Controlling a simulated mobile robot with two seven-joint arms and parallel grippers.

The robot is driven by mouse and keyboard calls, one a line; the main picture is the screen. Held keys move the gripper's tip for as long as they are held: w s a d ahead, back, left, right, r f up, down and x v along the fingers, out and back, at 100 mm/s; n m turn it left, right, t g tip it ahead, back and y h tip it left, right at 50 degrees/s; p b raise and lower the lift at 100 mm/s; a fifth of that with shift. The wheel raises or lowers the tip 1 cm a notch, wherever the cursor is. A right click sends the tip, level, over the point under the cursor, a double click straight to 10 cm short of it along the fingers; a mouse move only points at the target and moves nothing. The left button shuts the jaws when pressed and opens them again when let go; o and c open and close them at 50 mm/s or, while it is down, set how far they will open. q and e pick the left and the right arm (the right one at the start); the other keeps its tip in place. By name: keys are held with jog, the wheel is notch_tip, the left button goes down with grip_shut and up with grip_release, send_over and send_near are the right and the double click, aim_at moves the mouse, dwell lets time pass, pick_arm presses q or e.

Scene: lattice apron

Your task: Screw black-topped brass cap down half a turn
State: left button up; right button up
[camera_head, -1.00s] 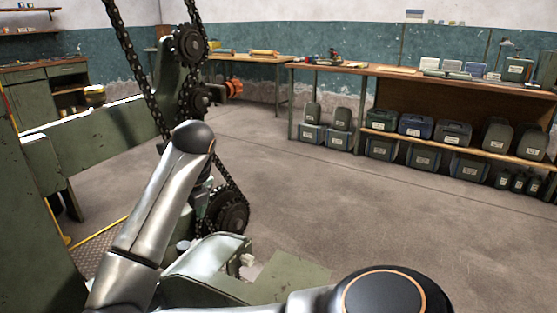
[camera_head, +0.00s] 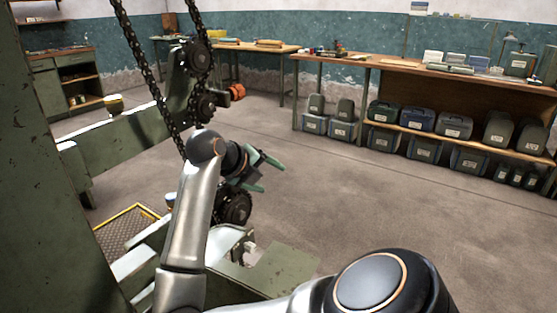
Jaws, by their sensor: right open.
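A small brass-coloured cap with a dark top (camera_head: 114,104) stands on the green machine beam (camera_head: 125,142), left of the chains. It is too small to show any thread or gap under it. My right gripper (camera_head: 272,177) is open, its teal fingers apart and empty. My left gripper is out of view.
A green machine column (camera_head: 40,200) fills the left edge. A workbench (camera_head: 400,66) with cases below stands at the back right. The middle floor is clear.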

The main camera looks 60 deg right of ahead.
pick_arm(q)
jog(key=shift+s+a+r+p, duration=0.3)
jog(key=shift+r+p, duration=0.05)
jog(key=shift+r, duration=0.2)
pick_arm(e)
jog(key=s+r, duration=0.1)
jog(key=s+d+r+g+h, duration=0.1)
jog(key=shift+r+h, duration=0.3)
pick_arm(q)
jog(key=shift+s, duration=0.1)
pick_arm(e)
jog(key=shift+a, duration=0.1)
